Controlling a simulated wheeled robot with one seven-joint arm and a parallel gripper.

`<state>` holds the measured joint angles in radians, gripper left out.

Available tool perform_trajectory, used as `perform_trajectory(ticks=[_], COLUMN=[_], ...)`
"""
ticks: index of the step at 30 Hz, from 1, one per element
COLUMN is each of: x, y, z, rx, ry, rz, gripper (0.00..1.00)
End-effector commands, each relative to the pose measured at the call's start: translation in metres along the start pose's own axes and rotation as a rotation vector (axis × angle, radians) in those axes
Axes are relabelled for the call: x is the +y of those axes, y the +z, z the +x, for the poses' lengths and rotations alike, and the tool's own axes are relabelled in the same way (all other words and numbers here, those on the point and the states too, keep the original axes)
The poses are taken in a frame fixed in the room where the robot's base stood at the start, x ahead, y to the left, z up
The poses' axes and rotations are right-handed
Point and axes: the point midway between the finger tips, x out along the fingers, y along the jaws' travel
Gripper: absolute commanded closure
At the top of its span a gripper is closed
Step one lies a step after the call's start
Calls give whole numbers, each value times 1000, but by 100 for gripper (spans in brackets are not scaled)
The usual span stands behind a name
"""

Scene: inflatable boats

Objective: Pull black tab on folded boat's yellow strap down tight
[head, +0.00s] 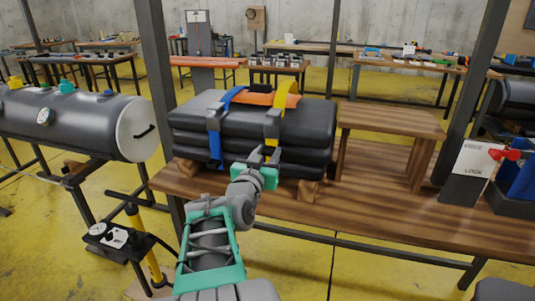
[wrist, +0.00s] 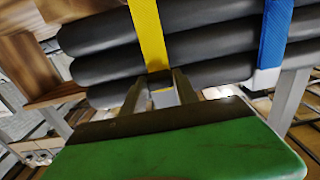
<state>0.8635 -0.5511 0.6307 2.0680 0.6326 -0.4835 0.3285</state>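The folded boat (head: 305,125) is a stack of dark grey rolls on a wooden bench, bound by a blue strap (head: 215,148) and a yellow strap (head: 289,98) with a dark buckle (head: 272,123). My gripper (head: 264,154) is in front of the stack, below that buckle. The tab lies between the two spread fingers of my gripper (wrist: 159,85). I cannot tell whether either finger touches it. The head view hides the tab.
Wooden blocks (head: 308,192) support the boat. A small wooden stand (head: 390,122) is to its right, with a LOCK sign (head: 472,165) farther right. Dark posts flank the bench.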

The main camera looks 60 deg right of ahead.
Motion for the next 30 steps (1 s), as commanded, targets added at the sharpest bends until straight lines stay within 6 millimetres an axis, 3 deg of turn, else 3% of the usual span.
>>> perform_trajectory(ticks=[12, 30], x=[0, 0], y=[0, 0], z=[0, 0], rx=[0, 0], ry=[0, 0], rz=[0, 0], gripper=[99, 100])
